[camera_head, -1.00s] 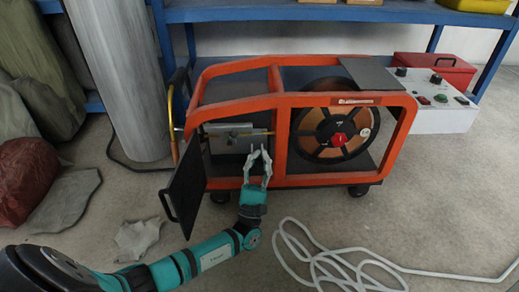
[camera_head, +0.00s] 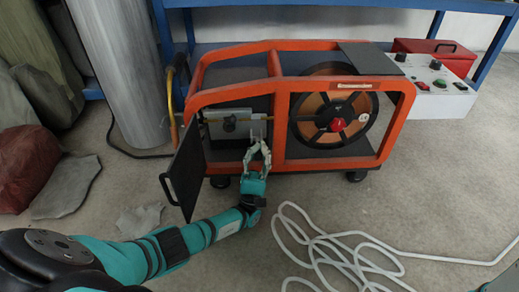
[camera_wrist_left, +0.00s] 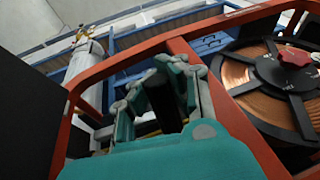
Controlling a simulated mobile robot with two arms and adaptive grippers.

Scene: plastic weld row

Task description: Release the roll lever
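The orange-framed wire feeder (camera_head: 279,115) stands on the floor with its side door open. Inside its left bay is a grey drive unit (camera_head: 222,134) with brass-coloured parts. The roll lever cannot be told apart clearly at this size. My left gripper (camera_head: 258,148) is at the bay's opening, just right of and below the drive unit, fingers pointing up. In the left wrist view my left gripper (camera_wrist_left: 152,85) has its fingers apart. A dark, blocky shape (camera_wrist_left: 160,104) shows between them; I cannot tell whether it touches them. My right gripper is not in view.
The open black door (camera_head: 181,172) stands left of my left gripper. A copper wire spool (camera_head: 308,107) with a red knob fills the right bay. A loose white hose (camera_head: 340,248) lies on the floor in front. A control box (camera_head: 432,98) stands at the right.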

